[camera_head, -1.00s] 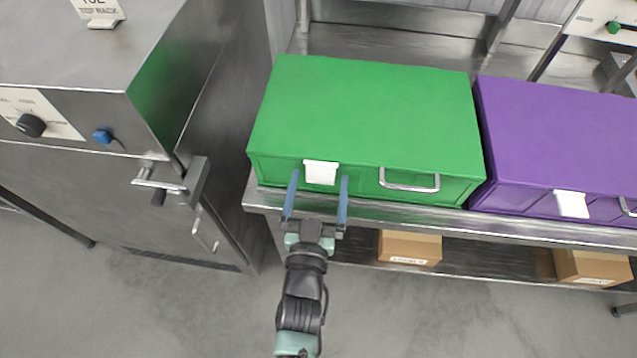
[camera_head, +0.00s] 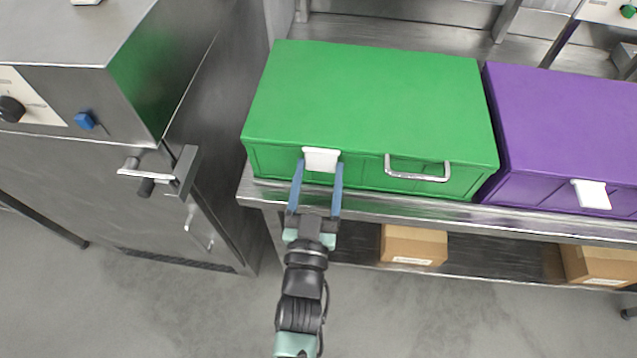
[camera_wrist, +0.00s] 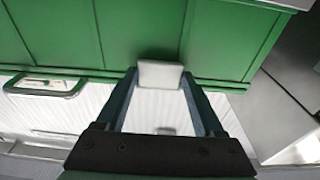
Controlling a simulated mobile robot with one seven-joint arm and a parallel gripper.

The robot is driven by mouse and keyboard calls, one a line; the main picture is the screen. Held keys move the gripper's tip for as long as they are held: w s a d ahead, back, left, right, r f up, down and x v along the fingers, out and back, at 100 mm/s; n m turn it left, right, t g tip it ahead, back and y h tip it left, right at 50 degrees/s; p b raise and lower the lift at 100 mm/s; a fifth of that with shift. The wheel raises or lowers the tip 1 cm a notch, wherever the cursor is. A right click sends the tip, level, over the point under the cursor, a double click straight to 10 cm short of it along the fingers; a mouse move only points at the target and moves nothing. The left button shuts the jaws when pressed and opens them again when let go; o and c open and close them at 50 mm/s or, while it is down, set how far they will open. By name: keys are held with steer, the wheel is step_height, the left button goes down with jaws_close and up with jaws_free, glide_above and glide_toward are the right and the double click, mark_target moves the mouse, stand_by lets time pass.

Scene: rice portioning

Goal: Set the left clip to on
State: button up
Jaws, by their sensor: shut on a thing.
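The left clip is a white tab (camera_head: 321,159) at the top front edge of the green box (camera_head: 370,105), left of the box's metal handle (camera_head: 417,171). My gripper (camera_head: 318,167) reaches up to the box front, with one blue finger at each side of the clip. In the wrist view my gripper (camera_wrist: 160,82) has its fingertips at the two sides of the white clip (camera_wrist: 160,73), shut on it. The green box (camera_wrist: 60,35) fills the top of that view. The clip's underside is hidden in the head view.
A purple box (camera_head: 570,125) with its own white clip (camera_head: 591,194) stands to the right on the same metal shelf (camera_head: 420,211). Cardboard boxes (camera_head: 413,245) sit below. A steel cabinet (camera_head: 60,180) with a protruding handle (camera_head: 150,175) stands at left.

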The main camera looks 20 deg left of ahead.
steer(key=f+t+b, duration=0.1)
steer(key=b, duration=0.2)
steer(key=shift+w, duration=0.15)
steer(key=shift+r+t+b, duration=0.3)
steer(key=shift+b, duration=0.15)
steer(key=o, duration=1.4)
steer(key=shift+s+d+f, duration=0.1)
steer(key=shift+s+f, duration=0.15)
steer(key=shift+s, duration=0.2)
steer(key=b+v, duration=0.2)
steer(key=v, duration=1)
steer(key=shift+d+r, duration=0.1)
steer(key=shift+r, duration=0.05)
steer(key=shift+w, duration=0.1)
